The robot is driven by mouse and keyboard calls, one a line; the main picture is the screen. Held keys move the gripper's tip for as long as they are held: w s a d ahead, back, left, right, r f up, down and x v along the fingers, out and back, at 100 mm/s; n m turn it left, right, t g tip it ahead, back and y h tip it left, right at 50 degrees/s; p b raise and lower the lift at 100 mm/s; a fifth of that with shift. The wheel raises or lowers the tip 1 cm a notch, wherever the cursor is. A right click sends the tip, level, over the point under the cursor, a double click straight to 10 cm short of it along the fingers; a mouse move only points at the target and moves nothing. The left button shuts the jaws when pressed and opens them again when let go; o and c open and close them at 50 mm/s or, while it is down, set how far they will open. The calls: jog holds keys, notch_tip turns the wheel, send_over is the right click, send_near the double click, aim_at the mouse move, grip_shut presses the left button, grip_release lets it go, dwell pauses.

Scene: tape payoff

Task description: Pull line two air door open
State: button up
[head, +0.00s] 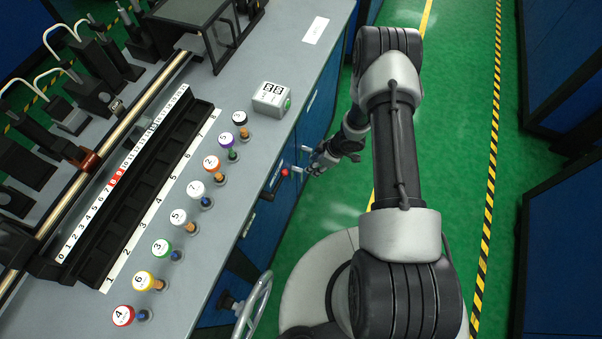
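The blue front (268,215) of the grey bench has cabinet panels below the worktop. A small red part (285,172) on a dark plate shows on this front, with small pale pieces (298,169) beside it that look like a handle. I cannot read any label that marks which door is line two. My gripper (314,161) is at the end of my arm, close to these pale pieces and pointing at the bench front. It is small here, and I cannot tell whether its fingers touch or hold anything. No panel visibly stands open.
On the grey worktop (215,245) stand several numbered coloured discs with pegs, a black slotted rack (135,200) and a white box (271,99). A metal handwheel (252,308) sticks out at the lower front. The green floor (460,100) is clear to the right, up to blue cabinets (565,250).

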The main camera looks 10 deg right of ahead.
aim_at(301, 176)
jog(key=b+x, duration=0.5)
jog(key=x, duration=0.9)
jog(key=shift+w+f, duration=0.1)
jog(key=shift+f, duration=0.35)
jog(key=shift+c, duration=0.3)
grip_shut()
